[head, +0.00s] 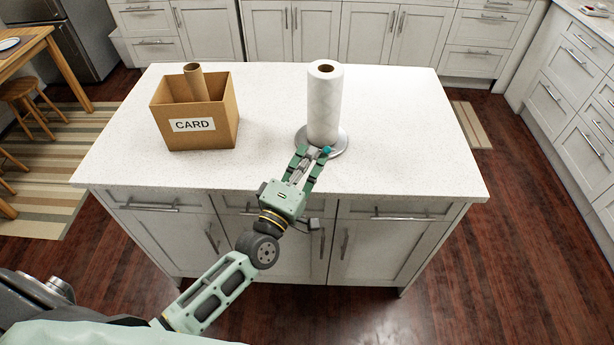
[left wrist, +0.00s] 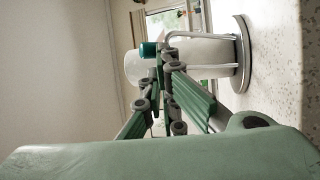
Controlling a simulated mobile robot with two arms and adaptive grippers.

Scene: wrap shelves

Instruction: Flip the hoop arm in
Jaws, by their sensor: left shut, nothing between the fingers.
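A white paper roll (head: 325,100) stands upright on a round metal holder base (head: 338,143) on the island counter. In the left wrist view the picture is turned sideways, with the roll (left wrist: 202,51) pointing left from its base (left wrist: 243,55). The hoop arm (left wrist: 200,35) shows there as a thin pale wire along the roll. My left gripper (head: 315,150) is shut and empty, close in front of the roll. Whether it touches the hoop is unclear. My right gripper is out of view.
An open cardboard box (head: 197,135) labelled CARD stands on the left of the white counter (head: 400,170), with a brown cardboard tube (head: 195,82) in it. The counter right of the roll is clear. Cabinets line the back and right.

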